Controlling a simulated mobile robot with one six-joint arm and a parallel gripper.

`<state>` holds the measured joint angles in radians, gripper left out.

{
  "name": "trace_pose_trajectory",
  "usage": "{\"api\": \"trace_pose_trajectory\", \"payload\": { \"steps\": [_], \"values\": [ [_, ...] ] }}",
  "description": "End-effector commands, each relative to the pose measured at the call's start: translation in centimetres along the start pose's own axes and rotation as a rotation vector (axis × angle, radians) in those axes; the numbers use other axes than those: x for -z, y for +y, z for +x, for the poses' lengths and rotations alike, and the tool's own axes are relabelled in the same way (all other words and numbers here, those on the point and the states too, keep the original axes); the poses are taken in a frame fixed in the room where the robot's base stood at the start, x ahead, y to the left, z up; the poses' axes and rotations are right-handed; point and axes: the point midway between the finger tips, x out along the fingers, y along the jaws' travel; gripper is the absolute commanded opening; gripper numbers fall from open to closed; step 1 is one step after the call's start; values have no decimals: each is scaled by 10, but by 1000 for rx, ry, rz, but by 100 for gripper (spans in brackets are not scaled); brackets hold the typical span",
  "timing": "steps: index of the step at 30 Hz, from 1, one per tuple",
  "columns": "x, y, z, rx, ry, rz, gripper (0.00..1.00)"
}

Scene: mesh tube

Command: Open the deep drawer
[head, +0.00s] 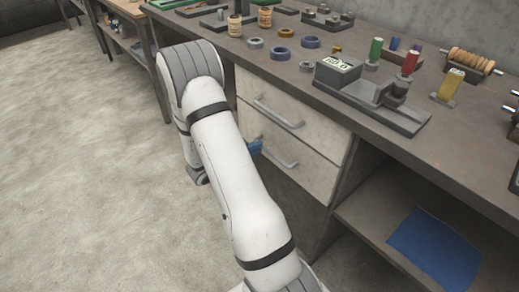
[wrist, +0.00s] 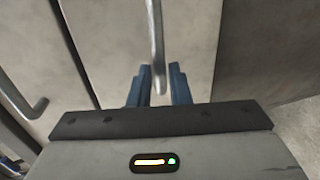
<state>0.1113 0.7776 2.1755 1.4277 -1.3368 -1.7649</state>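The drawer unit under the bench has two pale fronts with grey bar handles, an upper drawer (head: 310,128) and a lower drawer (head: 305,178). Both look shut. I cannot tell for sure which is the deep one. My gripper (head: 255,147), with blue fingers, is at the left end of the lower handle (head: 284,159), mostly hidden by my arm. In the wrist view my gripper (wrist: 159,80) is open, with the lower handle (wrist: 156,40) between its fingers and a gap showing on each side. The upper handle (wrist: 30,108) shows at left.
The bench top (head: 440,125) above holds rings, spools and a grey fixture (head: 370,97). An open shelf (head: 365,210) with a blue sheet (head: 434,248) is right of the drawers. The floor (head: 90,170) to the left is clear.

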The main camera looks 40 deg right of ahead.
Motion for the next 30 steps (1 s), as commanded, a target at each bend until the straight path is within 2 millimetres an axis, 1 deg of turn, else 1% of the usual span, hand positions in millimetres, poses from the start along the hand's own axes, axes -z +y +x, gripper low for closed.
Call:
{"api": "trace_pose_trajectory", "payload": {
  "steps": [1,3,8,16,23,30],
  "values": [
    [-1,-2,9,0,-2,2,17],
    [0,-2,18,0,-2,2,17],
    [0,0,28,0,1,2,17],
    [1,0,30,1,3,1,17],
    [1,0,29,1,4,1,0],
    [1,0,29,1,4,1,0]
  ]
}}
